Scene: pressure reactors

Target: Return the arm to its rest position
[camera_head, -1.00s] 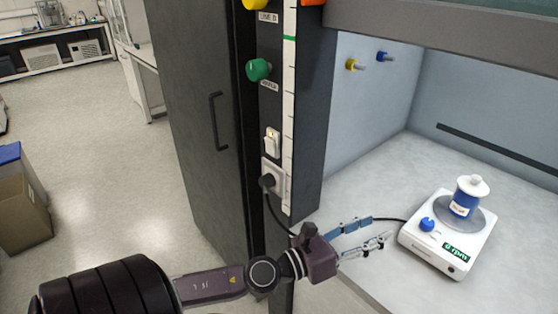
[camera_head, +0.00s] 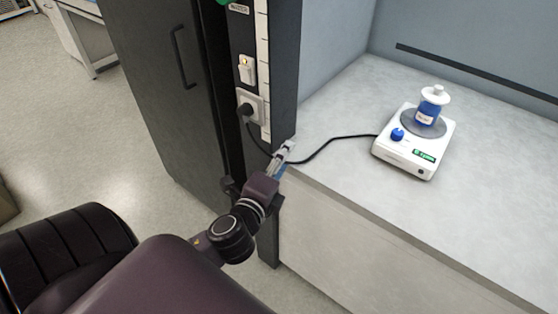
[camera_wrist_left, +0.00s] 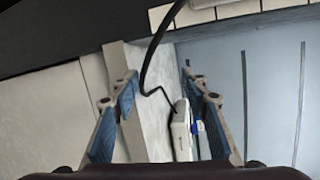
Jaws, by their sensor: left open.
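My left gripper (camera_head: 283,157) is near the front left corner of the hood's worktop, beside the dark post with the socket. In the left wrist view its two blue-padded fingers (camera_wrist_left: 165,100) stand wide apart with nothing between them held. My left arm comes in from the lower left of the head view. My right gripper is not in view.
A white stirrer (camera_head: 412,158) carries a blue bottle with a white cap (camera_head: 430,106) on the worktop (camera_head: 340,110). Its black cable (camera_head: 335,142) runs close past my left gripper to the socket (camera_head: 250,106). A dark cabinet (camera_head: 160,100) stands left.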

